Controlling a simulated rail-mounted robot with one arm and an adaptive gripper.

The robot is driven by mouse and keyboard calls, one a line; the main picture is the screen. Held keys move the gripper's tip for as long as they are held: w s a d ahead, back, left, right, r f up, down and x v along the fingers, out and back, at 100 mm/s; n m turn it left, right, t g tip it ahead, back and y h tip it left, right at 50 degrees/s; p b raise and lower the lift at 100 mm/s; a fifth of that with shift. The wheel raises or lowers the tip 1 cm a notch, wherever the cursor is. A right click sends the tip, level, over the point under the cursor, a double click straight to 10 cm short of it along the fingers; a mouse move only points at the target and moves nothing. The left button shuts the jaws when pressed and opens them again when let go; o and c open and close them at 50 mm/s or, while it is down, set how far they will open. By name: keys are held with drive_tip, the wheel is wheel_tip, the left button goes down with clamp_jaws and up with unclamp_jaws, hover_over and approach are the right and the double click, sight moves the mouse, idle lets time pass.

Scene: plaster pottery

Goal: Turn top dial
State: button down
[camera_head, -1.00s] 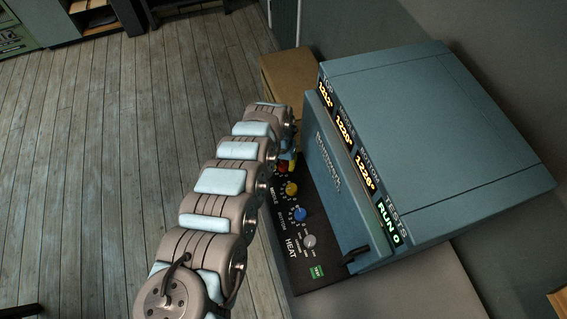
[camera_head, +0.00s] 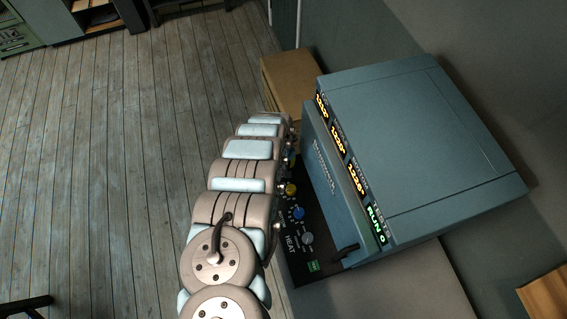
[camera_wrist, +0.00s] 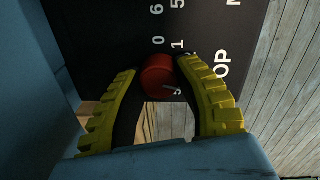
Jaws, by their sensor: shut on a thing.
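The red top dial (camera_wrist: 158,78) sits on the black control panel (camera_wrist: 110,40) in the wrist view, with white numbers and part of the word TOP beside it. My gripper (camera_wrist: 160,85) has its yellow, ridged fingers on both sides of the dial and is shut on it. In the head view my arm covers the top dial and the gripper. The yellow dial (camera_head: 291,189), blue dial (camera_head: 297,213) and grey heat dial (camera_head: 307,239) show on the panel to the right of my arm.
The blue-grey kiln (camera_head: 420,150) stands right of the panel, with lit displays along its edge. A green button (camera_head: 313,266) is at the panel's near end. A wooden box (camera_head: 290,80) stands behind. Open plank floor (camera_head: 120,170) lies to the left.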

drive_tip(key=shift+n, duration=1.2)
drive_tip(key=c, duration=0.6)
unclamp_jaws()
drive_tip(key=shift+a, duration=0.1)
